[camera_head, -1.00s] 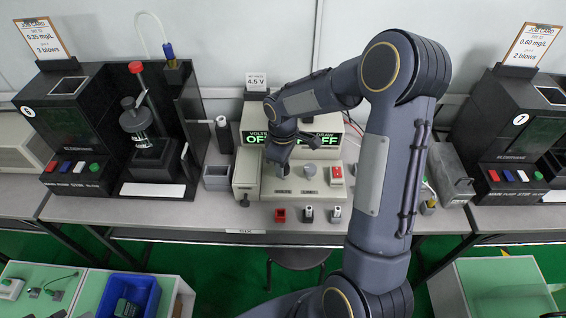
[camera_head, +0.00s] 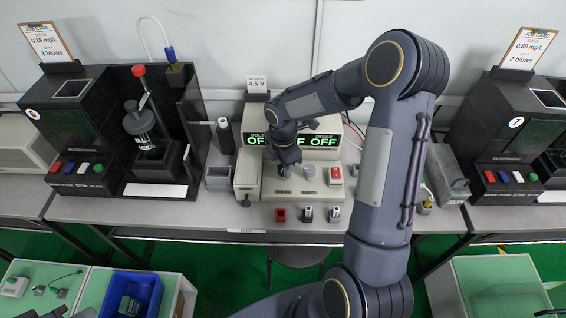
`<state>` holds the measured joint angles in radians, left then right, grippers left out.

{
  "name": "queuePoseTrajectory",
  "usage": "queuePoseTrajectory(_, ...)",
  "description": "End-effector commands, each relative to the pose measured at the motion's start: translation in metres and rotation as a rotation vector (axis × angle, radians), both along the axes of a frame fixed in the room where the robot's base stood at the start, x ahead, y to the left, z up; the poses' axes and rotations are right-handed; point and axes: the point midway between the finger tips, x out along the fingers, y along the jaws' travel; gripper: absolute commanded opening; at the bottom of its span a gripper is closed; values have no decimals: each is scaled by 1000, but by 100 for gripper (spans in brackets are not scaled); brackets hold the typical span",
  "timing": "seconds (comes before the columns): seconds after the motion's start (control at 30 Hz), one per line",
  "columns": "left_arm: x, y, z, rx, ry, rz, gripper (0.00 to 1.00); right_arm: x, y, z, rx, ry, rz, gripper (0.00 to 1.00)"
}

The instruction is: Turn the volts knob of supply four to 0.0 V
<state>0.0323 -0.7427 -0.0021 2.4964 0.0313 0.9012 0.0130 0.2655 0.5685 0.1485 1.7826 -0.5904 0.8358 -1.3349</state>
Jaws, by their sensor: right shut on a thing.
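The supply is a beige bench unit (camera_head: 246,172) at the middle of the table, with a dark display (camera_head: 255,139) reading OFF in green on both sides. The display is partly hidden by my right arm. The volts knob (camera_head: 284,173) is at the left of its sloping front panel, mostly covered by my right gripper. A second grey knob (camera_head: 310,171) is just to its right. My right gripper (camera_head: 285,166) points down and is shut on the volts knob. The knob's pointer cannot be made out.
A red switch (camera_head: 335,174) is on the panel's right. A red socket block (camera_head: 281,215) and small terminals lie in front. Black testers (camera_head: 75,145) (camera_head: 500,140) stand either side.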

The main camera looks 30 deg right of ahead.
Motion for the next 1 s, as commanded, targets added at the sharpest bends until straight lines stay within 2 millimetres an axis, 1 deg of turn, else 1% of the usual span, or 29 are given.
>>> queuePoseTrajectory(0.03, 0, 0, 4, 0, 0, 0, 0, 1, 0, 3, 0, -3, 41, 11)
queuePoseTrajectory(0.2, 0, 0, 9, 0, 0, 0, 0, 1, 0, 3, -1, -3, 178, 11)
queuePoseTrajectory(0.5, 0, 0, 16, 0, 0, 0, 0, 1, 0, 2, -1, -4, 346, 11)
queuePoseTrajectory(0.7, 0, 0, 17, 0, 0, 0, 0, 1, -1, 2, -2, -4, 400, 11)
queuePoseTrajectory(1.0, 0, 0, 18, 0, 0, 0, 0, 1, -1, 1, -3, -5, 418, 11)
